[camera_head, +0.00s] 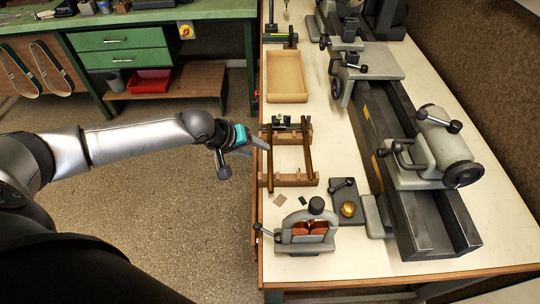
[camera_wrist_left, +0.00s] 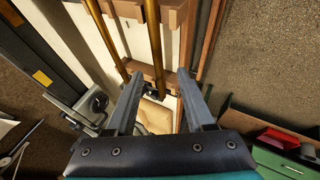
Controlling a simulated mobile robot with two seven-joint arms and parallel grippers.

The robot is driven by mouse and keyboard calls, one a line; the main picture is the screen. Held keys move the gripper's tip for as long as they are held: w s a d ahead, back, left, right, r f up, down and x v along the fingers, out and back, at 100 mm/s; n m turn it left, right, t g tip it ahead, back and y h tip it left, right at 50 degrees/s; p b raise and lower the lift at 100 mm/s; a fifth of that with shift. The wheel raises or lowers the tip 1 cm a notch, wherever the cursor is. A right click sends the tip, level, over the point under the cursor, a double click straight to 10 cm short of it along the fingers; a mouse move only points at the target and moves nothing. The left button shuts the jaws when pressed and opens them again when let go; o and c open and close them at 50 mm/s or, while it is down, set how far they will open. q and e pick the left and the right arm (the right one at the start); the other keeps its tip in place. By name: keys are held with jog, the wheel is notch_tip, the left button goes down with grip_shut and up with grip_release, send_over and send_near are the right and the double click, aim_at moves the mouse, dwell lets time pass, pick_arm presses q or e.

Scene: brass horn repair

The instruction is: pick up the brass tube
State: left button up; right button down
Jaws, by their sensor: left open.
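Two thin brass tubes lie parallel across a wooden rack (camera_head: 290,181) near the left edge of the workbench. The left brass tube (camera_head: 270,165) is closest to my left gripper (camera_head: 262,144); the other brass tube (camera_head: 307,155) lies along the rack's right side. My left gripper is open, at the rack's left side. In the left wrist view, its two fingers (camera_wrist_left: 160,82) are spread, and the nearer tube (camera_wrist_left: 152,42) runs into the gap between the tips. The farther tube (camera_wrist_left: 102,38) lies outside the left finger. Contact cannot be told. My right gripper is not in view.
A shallow wooden tray (camera_head: 287,97) lies beyond the rack. A small grey vise (camera_head: 307,232) and a block with a brass knob (camera_head: 347,205) stand nearer. A grey lathe (camera_head: 400,150) fills the right side. Open floor lies left of the bench.

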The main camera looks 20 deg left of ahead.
aim_at(269, 155)
pick_arm(q)
jog(key=shift+b+x, duration=0.5)
jog(key=shift+x, duration=2.15)
jog(key=shift+d, duration=0.15)
grip_shut()
